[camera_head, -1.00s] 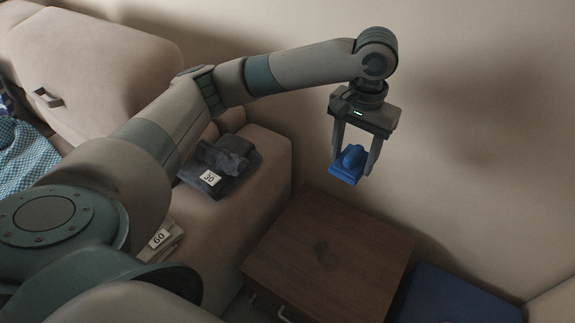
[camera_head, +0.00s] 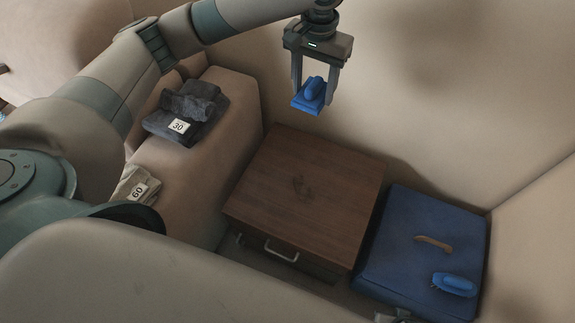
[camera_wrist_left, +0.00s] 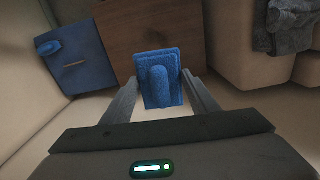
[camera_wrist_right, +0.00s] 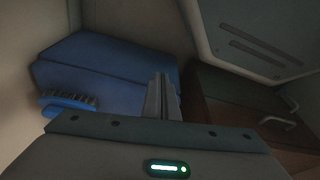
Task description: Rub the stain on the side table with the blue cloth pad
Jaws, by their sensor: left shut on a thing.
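The blue cloth pad (camera_head: 309,95) has a raised grip on top. The pad also shows between the fingers in the left wrist view (camera_wrist_left: 160,80). The pad is apart from the table. In the right wrist view, my right gripper (camera_wrist_right: 162,82) has its fingers together, with nothing seen between them.
Right of the table is a blue box (camera_head: 385,265) with a tan handle (camera_head: 433,243) and a blue brush (camera_head: 455,284) on it. To the left, a sofa arm (camera_head: 235,110) bears dark folded clothes (camera_head: 185,108) marked 30. A pale cloth (camera_head: 130,185) is marked 60.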

